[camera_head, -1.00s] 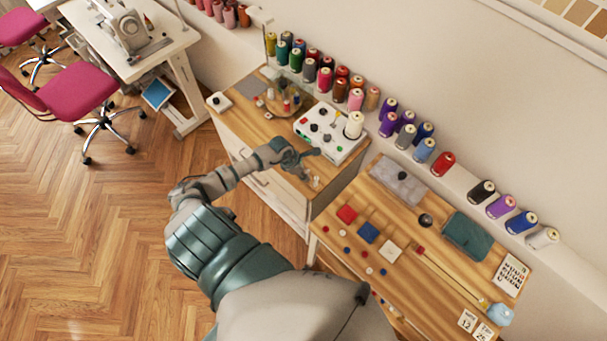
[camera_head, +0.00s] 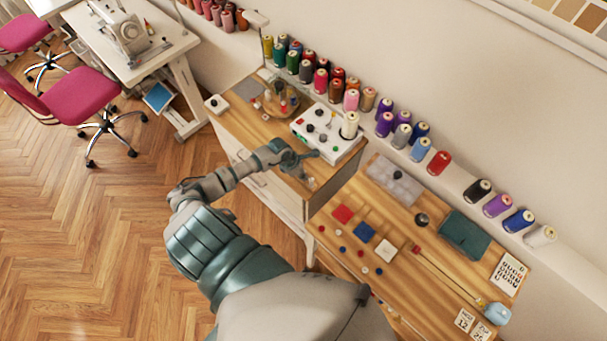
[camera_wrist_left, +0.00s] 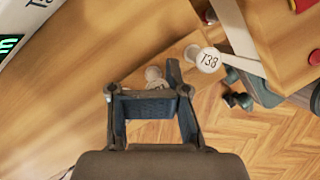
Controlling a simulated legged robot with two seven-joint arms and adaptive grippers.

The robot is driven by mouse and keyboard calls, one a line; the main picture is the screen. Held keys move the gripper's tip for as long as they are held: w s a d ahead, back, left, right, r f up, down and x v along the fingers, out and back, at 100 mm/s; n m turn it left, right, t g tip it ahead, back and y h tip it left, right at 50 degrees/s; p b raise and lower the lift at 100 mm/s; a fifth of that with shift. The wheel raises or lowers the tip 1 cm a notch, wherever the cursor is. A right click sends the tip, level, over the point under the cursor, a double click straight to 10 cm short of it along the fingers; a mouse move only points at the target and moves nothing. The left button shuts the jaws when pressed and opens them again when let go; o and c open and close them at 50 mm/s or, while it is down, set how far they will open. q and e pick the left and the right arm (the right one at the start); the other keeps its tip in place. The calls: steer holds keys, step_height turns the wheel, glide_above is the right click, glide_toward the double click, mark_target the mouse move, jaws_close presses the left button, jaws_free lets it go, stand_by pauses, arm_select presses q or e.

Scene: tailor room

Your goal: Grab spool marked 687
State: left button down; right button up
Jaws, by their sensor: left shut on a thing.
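My left gripper (camera_head: 300,160) is low over the right end of the wooden cabinet top, beside the white control box. It also shows in the left wrist view (camera_wrist_left: 150,100), where its fingers are closed around a small pale spool (camera_wrist_left: 155,74), partly hidden behind them. No number can be read on that spool. A white spool top marked T38 (camera_wrist_left: 208,60) stands just to the right of the gripper in the wrist view. I cannot read 687 anywhere. My right gripper is not in view.
The white control box (camera_head: 312,134) has a cream spool (camera_head: 349,125) at its right end. A wall ledge holds several coloured spools, including a red one (camera_head: 439,163). A lower wooden table (camera_head: 410,210) with sewing items stands to the right. Floor is open at left.

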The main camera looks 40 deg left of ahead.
arm_select(q)
steer(key=shift+d+r, duration=0.15)
steer(key=b+v, duration=0.1)
steer(key=v, duration=0.2)
steer(key=s+a+r, duration=0.1)
steer(key=s+a, duration=0.2)
steer(key=s, duration=1.1)
steer(key=shift+s+a+r, duration=0.25)
steer(key=shift+r, duration=0.05)
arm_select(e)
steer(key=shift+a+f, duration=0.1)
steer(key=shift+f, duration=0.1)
arm_select(q)
steer(key=c, duration=1.3)
jaws_free()
steer(key=shift+d, duration=0.1)
steer(key=o, duration=0.9)
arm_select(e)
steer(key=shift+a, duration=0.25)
